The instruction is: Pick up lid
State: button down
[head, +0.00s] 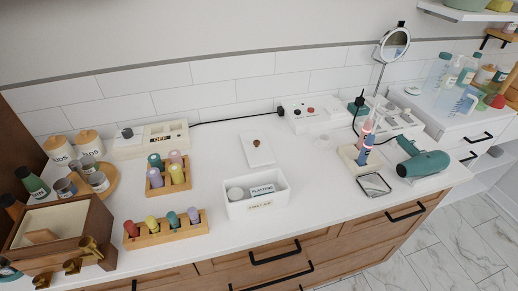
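A white rectangular lid (257,152) with a small brown knob lies flat on the white countertop, in the middle of the head view. It lies just behind an open white box (250,209) labelled "FIRST AID", and the two look apart. The box holds a round white item and a packet marked "PLASTERS". My gripper is not in view, so its state and its distance from the lid do not show.
Wooden racks with coloured rolls (166,233) stand left of the box. A teal hair dryer (422,163) and an upright stand with toothbrushes (361,158) are to the right. A black cable (235,119) runs behind the lid. The counter around the lid is mostly clear.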

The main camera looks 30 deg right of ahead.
aim_at(258, 153)
jog(key=i+j+u, duration=0.2)
jog(key=i, duration=0.65)
